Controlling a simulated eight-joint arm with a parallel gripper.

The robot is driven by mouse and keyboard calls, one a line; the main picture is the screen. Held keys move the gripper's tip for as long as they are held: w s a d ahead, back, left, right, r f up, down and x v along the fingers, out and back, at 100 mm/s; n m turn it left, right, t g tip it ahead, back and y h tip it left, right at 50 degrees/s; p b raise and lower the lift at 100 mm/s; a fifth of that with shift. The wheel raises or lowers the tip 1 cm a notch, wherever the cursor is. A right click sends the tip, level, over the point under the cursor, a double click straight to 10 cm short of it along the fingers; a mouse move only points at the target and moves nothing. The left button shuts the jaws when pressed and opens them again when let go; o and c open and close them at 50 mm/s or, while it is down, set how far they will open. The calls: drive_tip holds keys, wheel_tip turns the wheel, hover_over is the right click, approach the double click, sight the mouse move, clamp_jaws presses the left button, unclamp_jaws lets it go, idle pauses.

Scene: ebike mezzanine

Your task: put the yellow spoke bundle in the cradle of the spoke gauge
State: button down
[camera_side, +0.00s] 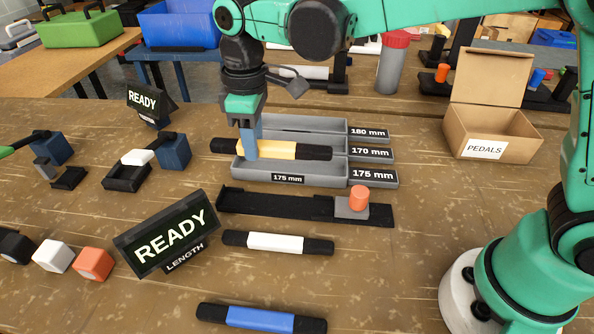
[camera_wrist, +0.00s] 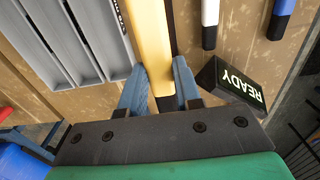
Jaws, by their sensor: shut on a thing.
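My gripper (camera_side: 249,150) is shut on the yellow spoke bundle (camera_side: 283,150), a yellow bar with black ends. It grips the bundle left of its middle and holds it level, seen over the grey trays in the side view. In the wrist view the yellow bundle (camera_wrist: 153,38) runs between the two blue fingers (camera_wrist: 160,90). The spoke gauge (camera_side: 275,205) is a long black cradle in front of the trays, with an orange knob (camera_side: 358,198) on a grey block at its right. The cradle looks empty. The bundle hides much of it in the wrist view.
Grey trays (camera_side: 372,178) labelled 180, 170 and 175 mm lie behind the gauge. A white bundle (camera_side: 276,242) and a blue bundle (camera_side: 260,318) lie in front. A READY LENGTH sign (camera_side: 168,234) stands left of the gauge. A pedals box (camera_side: 490,135) is at back right.

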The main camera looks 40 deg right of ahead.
sight(261, 203)
wheel_tip(261, 203, down, 11)
drive_tip(key=shift+f, duration=0.15)
idle(0.4)
drive_tip(key=c, duration=0.6)
unclamp_jaws()
drive_tip(key=shift+f, duration=0.1)
wheel_tip(261, 203, up, 12)
drive_tip(key=shift+f, duration=0.1)
drive_tip(key=shift+d+r, duration=0.15)
drive_tip(key=shift+r, duration=0.15)
drive_tip(key=s+d+m+t, duration=0.7)
drive_tip(key=s+d+m, duration=0.2)
drive_tip(key=d, duration=0.4)
drive_tip(key=shift+s+d+r, duration=0.3)
drive_tip(key=shift+d+r, duration=0.05)
drive_tip(key=shift+d, duration=0.05)
